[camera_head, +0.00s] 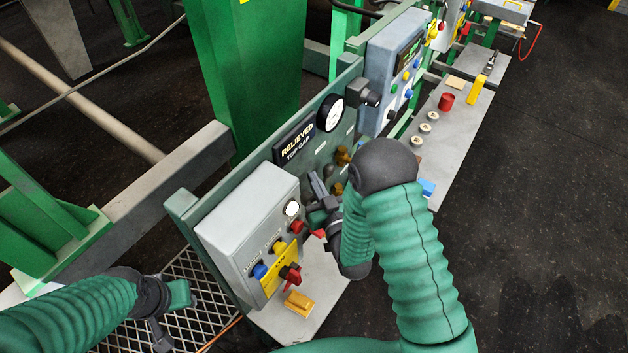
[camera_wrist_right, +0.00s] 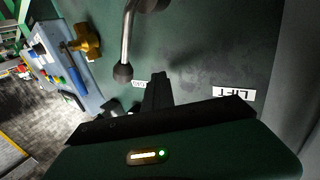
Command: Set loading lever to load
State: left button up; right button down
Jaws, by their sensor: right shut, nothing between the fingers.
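In the right wrist view, a bent metal lever with a dark ball knob (camera_wrist_right: 124,71) is on the green panel (camera_wrist_right: 195,50), its knob towards the fingers. A white label reading LIFT (camera_wrist_right: 234,94) shows upside down to the right. A smaller label (camera_wrist_right: 138,84) by the knob is too small to read. My right gripper (camera_wrist_right: 157,78) is shut and empty, close beside the knob; contact cannot be told. In the head view my right gripper (camera_head: 317,185) is in front of the panel, and the lever cannot be made out clearly. My left gripper (camera_head: 172,315) is low at left, away from the panel.
A grey control box (camera_head: 245,213) with coloured buttons and a red knob stands left of my right gripper. Brass valves (camera_head: 342,155) and a gauge (camera_head: 331,113) are on the panel. A grey bench (camera_head: 450,125) holds small items. Floor at right is clear.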

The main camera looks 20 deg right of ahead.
pick_arm(q)
jog(key=shift+d+r, duration=0.1)
jog(key=shift+d, duration=0.45)
pick_arm(e)
jog(key=shift+d, duration=0.45)
jog(key=c, duration=1.4)
grip_release()
jog(key=shift+a, duration=0.5)
pick_arm(q)
jog(key=shift+a, duration=0.45)
pick_arm(e)
jog(key=shift+o, duration=0.2)
jog(key=shift+d, duration=0.1)
pick_arm(q)
jog(key=shift+d, duration=0.1)
pick_arm(e)
jog(key=shift+d, duration=0.1)
